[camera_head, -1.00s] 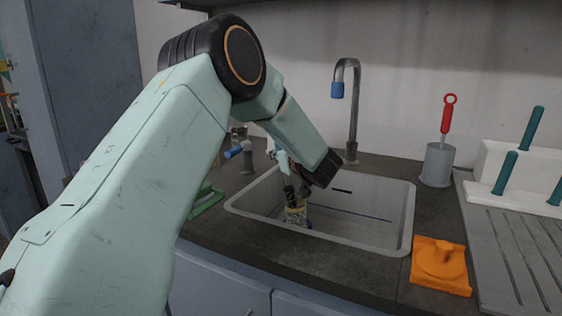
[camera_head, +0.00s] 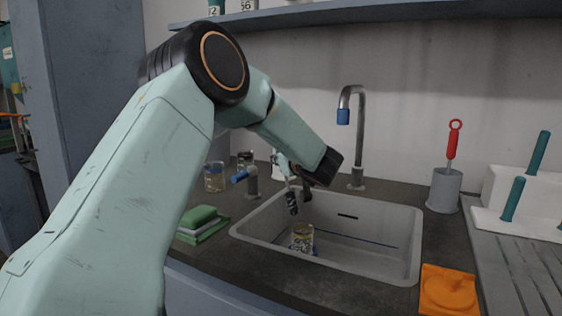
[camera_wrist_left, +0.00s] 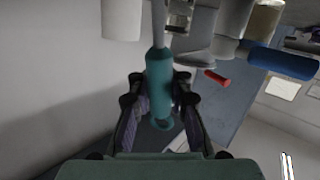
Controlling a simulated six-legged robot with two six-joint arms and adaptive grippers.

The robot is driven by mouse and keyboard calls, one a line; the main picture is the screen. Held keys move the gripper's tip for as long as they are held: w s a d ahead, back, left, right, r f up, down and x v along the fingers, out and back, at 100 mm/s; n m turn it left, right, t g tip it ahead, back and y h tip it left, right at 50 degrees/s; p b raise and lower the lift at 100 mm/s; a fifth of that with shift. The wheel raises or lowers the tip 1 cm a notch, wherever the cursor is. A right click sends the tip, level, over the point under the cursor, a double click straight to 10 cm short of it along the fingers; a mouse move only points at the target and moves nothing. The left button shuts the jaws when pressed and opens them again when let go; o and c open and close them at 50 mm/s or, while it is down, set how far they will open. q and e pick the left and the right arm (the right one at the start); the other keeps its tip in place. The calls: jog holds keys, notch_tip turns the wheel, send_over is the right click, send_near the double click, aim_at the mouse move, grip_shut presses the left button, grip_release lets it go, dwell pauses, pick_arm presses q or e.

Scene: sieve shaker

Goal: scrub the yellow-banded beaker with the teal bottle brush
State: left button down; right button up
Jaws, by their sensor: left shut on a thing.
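The yellow-banded beaker (camera_head: 302,238) stands upright in the sink, near its left front. My left gripper (camera_head: 304,188) is above the sink, over the beaker. In the left wrist view, my left gripper (camera_wrist_left: 160,112) is shut on the teal handle of the bottle brush (camera_wrist_left: 160,85), whose pale shaft runs off the top edge. In the head view, the dark head of the brush (camera_head: 291,203) hangs down above the beaker, apart from its rim. My arm hides part of the scene at left. My right gripper is not in view.
The sink (camera_head: 405,262) has a tall faucet (camera_head: 358,140) behind it. A blue-handled valve (camera_head: 240,177) and a glass beaker (camera_head: 214,178) stand left. A green sponge (camera_head: 200,215), an orange block (camera_head: 447,290), a grey cup (camera_head: 444,192) with a red-handled tool, and a white rack with teal pegs surround it.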

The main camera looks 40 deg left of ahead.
pick_arm(q)
jog(key=shift+r, duration=2.55)
